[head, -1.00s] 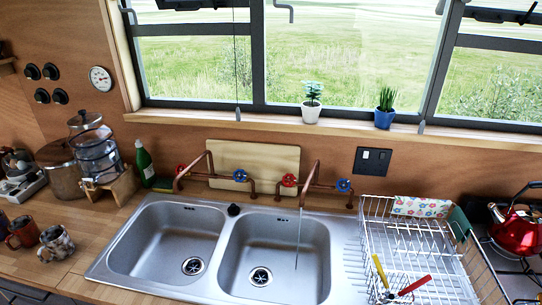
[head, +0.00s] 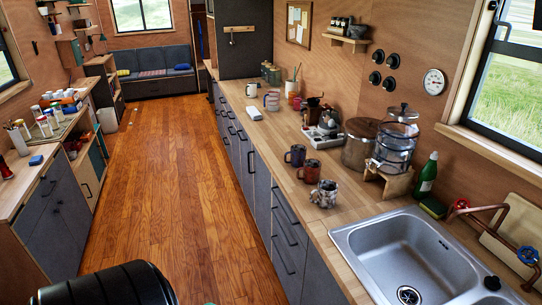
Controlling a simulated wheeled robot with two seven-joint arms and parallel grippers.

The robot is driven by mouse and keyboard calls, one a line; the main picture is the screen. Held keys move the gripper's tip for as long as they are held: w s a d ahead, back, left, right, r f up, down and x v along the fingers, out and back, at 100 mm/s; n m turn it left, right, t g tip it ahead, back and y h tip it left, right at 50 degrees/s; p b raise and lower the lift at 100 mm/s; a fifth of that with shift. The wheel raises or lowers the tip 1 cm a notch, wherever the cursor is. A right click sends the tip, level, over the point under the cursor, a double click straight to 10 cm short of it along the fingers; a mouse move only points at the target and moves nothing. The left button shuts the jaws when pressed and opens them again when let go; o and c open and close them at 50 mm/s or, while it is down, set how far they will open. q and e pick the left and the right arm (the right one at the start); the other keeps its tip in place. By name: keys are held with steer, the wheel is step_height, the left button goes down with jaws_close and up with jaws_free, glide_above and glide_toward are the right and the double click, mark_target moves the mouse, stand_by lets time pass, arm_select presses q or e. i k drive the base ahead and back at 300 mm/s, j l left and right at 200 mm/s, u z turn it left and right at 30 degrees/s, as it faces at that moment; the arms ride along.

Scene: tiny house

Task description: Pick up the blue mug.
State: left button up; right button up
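A dark blue mug (head: 297,154) stands upright on the wooden counter (head: 262,128), left of the big metal pot. It is the farthest of a short row of mugs. A red-brown mug (head: 310,172) stands just nearer, and a mottled grey mug (head: 325,194) is nearest, by the sink. Neither of my grippers can be made out in the head view.
A metal pot (head: 361,145), a glass dispenser (head: 397,142) on a wooden stand and a green bottle (head: 427,175) stand behind the mugs. The sink (head: 385,250) is at the lower right. The wooden floor (head: 165,170) left of the cabinets is clear.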

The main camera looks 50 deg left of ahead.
mark_target(295, 157)
steer(key=u, duration=1.35)
steer(key=i+j+z, duration=0.1)
steer(key=i+j, duration=0.45)
steer(key=i+j+z, duration=0.1)
steer(key=i+j, duration=0.45)
steer(key=j, duration=0.15)
